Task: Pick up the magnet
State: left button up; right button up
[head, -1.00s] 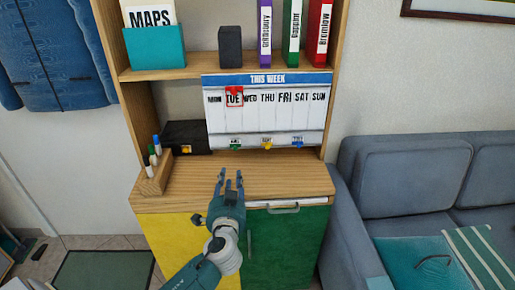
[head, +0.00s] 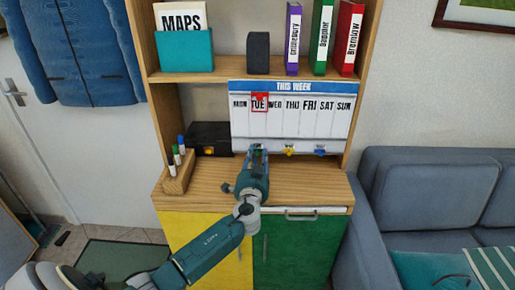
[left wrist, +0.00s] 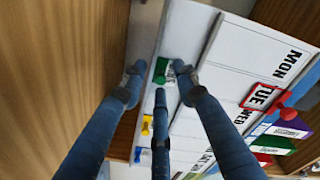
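Small magnets sit along the bottom strip of the white week board (head: 290,125): a yellow one (head: 288,151) and a blue one (head: 320,152). A green magnet (left wrist: 161,70) shows in the left wrist view, beside the yellow (left wrist: 147,125) and blue ones. A red magnet (left wrist: 281,98) is on the red frame around TUE. My left gripper (head: 258,150) is at the board's lower left edge and hides the green magnet in the head view. In the left wrist view its fingers (left wrist: 158,78) are apart, with the green magnet between the tips. Contact cannot be told. My right gripper is out of view.
The wooden counter (head: 310,185) below the board is mostly clear. A black box (head: 209,137) and a pen holder (head: 178,176) stand at its left. The shelf above (head: 225,75) holds binders, a dark block and maps. A sofa (head: 430,200) is at right.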

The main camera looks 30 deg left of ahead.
aim_at(258, 132)
pick_arm(q)
jog(key=shift+w+a, duration=0.1)
jog(key=shift+w, duration=0.1)
grip_shut()
jog(key=shift+s+r, duration=0.1)
jog(key=shift+s, duration=0.05)
jog(key=shift+s+r, duration=0.15)
jog(key=shift+r, duration=0.1)
jog(key=r+p, duration=0.2)
jog(key=r, duration=0.1)
jog(key=r+p, duration=0.3)
jog(key=shift+s+d+r, duration=0.1)
jog(key=shift+d+r, duration=0.1)
jog(key=d+b+v, duration=0.1)
jog(key=v, duration=1.8)
